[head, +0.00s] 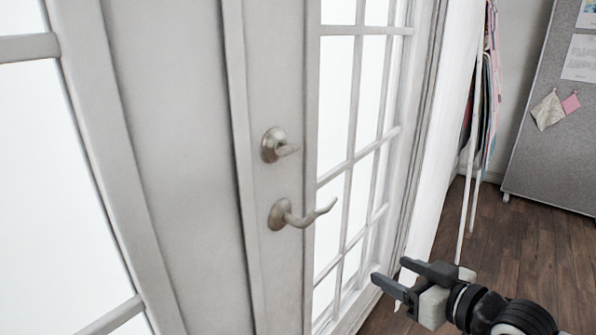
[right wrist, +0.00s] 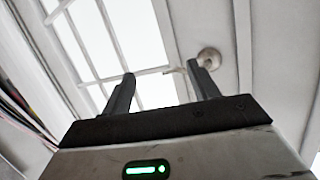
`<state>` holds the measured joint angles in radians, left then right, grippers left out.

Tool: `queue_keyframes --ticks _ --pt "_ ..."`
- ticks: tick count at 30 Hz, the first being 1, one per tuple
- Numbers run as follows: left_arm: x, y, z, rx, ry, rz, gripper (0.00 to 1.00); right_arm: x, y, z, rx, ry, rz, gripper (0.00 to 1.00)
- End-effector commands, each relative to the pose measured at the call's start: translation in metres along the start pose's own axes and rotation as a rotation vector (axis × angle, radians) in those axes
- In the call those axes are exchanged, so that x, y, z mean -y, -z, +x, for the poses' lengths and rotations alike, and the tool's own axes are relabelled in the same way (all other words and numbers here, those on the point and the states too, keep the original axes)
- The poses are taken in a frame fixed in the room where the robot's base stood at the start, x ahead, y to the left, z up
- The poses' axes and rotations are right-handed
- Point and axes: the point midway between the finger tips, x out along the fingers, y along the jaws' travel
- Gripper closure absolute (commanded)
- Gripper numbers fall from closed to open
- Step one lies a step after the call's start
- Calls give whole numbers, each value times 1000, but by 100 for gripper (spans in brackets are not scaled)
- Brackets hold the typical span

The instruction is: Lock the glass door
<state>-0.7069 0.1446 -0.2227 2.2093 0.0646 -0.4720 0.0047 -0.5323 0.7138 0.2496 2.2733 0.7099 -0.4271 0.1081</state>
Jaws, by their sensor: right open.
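The glass door (head: 273,93) is a pale frame with several bright panes and looks closed in the head view. A round metal lock with a thumb turn (head: 276,145) sits on its stile, above a curved lever handle (head: 298,213). My right gripper (head: 387,272) is open and empty, lower right of the lever and apart from it. In the right wrist view its two dark fingers (right wrist: 160,85) stand apart, with a round metal fitting (right wrist: 208,58) beyond the right finger; I cannot tell clearly which fitting it is. My left gripper is not in view.
A second glazed door panel (head: 80,120) fills the left. A rack with hanging fabrics (head: 484,100) stands right of the door. A grey board (head: 555,150) with pinned papers is at the far right. Dark wooden floor (head: 540,250) is bare between board and door.

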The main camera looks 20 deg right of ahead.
Motion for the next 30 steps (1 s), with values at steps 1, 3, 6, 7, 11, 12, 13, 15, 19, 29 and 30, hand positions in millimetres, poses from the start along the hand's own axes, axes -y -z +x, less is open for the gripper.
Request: queue_keyframes --ticks 1,3,6,7,11,12,13,15,19,29,30 --pt "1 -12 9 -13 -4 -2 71 -4 33 1 -69 43 -36 40" --pt "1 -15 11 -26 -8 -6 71 3 82 -6 -141 107 -55 40" --pt "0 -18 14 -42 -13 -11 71 26 133 -19 -211 203 -84 40" --pt "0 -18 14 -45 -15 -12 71 33 144 -23 -224 228 -91 40" --pt "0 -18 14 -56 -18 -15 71 58 174 -36 -255 305 -111 40" --pt "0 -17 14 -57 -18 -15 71 62 178 -38 -259 317 -113 40" --pt "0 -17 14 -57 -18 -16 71 64 181 -38 -261 323 -114 40" --pt "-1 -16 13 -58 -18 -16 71 67 184 -38 -264 330 -114 40" --pt "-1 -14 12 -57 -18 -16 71 69 187 -31 -265 330 -113 40" --pt "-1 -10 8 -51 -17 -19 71 74 195 -9 -268 322 -107 40" --pt "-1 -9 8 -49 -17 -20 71 75 196 -7 -268 321 -107 40"
